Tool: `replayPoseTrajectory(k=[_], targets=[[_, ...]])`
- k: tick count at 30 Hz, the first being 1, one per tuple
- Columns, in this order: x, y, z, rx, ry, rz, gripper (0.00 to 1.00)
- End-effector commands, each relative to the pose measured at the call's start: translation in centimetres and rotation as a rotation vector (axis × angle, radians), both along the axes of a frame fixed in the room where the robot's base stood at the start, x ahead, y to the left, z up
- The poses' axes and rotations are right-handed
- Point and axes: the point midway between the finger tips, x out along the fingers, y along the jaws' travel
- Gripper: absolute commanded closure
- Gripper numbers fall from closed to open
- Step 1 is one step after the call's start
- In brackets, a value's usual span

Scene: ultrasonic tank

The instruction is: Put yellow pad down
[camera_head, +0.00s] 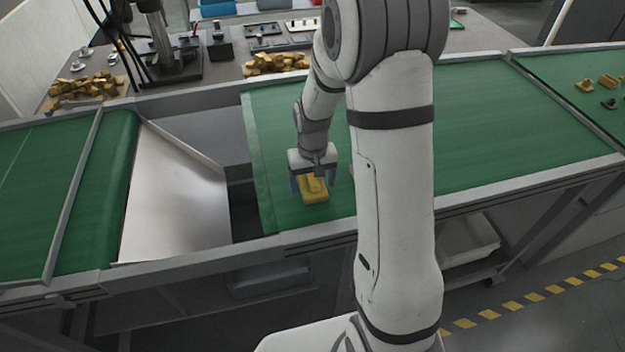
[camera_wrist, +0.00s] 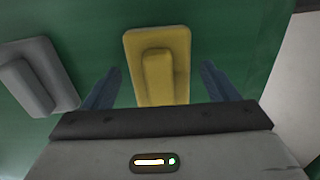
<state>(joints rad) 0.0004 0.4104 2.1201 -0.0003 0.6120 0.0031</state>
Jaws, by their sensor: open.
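The yellow pad (camera_head: 314,189) lies flat on the green conveyor belt near its left end. It has a raised bar along its middle, and in the wrist view the yellow pad (camera_wrist: 160,65) sits between my two blue fingers. My gripper (camera_head: 314,184) is open just above and around the pad. In the wrist view a gap shows on each side between the fingers of my gripper (camera_wrist: 160,88) and the pad.
A grey pad (camera_wrist: 38,75) lies left of my gripper in the wrist view. A metal chute (camera_head: 175,200) slopes beside the belt's left end. Several small parts (camera_head: 608,84) lie on the belt at far right. Brass-coloured parts (camera_head: 275,63) are heaped on the bench behind.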

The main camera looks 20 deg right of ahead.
Motion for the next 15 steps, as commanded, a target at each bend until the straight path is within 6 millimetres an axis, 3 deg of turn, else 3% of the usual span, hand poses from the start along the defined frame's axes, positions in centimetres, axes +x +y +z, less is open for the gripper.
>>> replayPoseTrajectory(k=[9, 15], targets=[[0.1, 0.0, 0.8, 0.0, -0.003, 0.001, 0.2], [0.2, 0.1, 4.4, 0.0, -0.008, 0.001, 0.2]])
